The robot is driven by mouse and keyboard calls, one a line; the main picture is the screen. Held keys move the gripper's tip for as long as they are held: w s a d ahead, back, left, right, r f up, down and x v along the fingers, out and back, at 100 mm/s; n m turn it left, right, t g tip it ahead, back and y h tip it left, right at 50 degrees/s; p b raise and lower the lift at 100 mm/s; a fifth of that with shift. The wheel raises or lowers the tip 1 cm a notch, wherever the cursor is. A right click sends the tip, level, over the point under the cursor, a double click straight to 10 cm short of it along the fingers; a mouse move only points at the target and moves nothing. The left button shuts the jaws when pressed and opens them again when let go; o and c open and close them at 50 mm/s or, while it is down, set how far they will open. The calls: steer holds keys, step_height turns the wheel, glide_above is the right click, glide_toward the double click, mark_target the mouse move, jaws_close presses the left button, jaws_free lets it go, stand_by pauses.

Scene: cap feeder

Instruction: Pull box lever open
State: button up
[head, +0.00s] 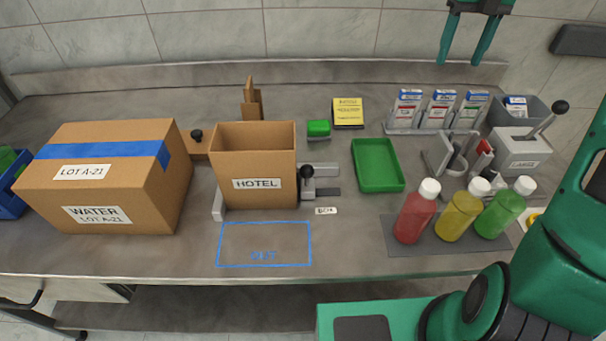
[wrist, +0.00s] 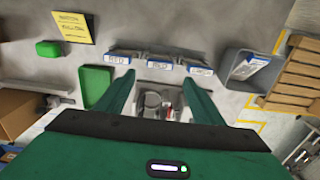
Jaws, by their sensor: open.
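The box lever (head: 306,174) has a black knob and stands on a grey metal clamp at the right side of the open brown HOTEL box (head: 254,168). A small white BOX label (head: 326,211) lies on the bench just in front of it. My gripper (head: 462,62) hangs at the top right in the head view, well apart from the lever, open and empty. In the wrist view my gripper (wrist: 158,78) shows two spread green fingers with nothing held. The lever's knob cannot be made out in the wrist view.
A closed WATER carton (head: 110,185) stands left. A green tray (head: 378,165) lies right of the lever. Red, yellow and green bottles (head: 457,218) stand at the front right. Another black-knobbed lever (head: 545,120) rises from a grey box. A blue-taped rectangle (head: 264,228) is empty.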

stand_by(0.4)
steer(key=shift+a, duration=0.2)
steer(key=c, duration=0.7)
steer(key=a+n, duration=0.1)
steer(key=a, duration=0.1)
steer(key=a+f+n, duration=0.1)
steer(key=a+n, duration=0.1)
steer(key=a, duration=0.1)
steer(key=s+a+f+n, duration=0.1)
steer(key=a+n, duration=0.1)
steer(key=shift+a+y, duration=0.4)
steer(key=shift+c, duration=0.3)
steer(key=s+a+f+n+y, duration=0.1)
steer(key=s+a+f+n, duration=0.15)
steer(key=a+n, duration=0.45)
steer(key=n+g+y, duration=0.2)
steer(key=n+g, duration=0.1)
steer(key=n, duration=0.5)
glide_toward(306, 180)
steer(key=x, duration=0.5)
steer(key=shift+a+f, duration=0.15)
steer(key=shift+a, duration=0.1)
jaws_close()
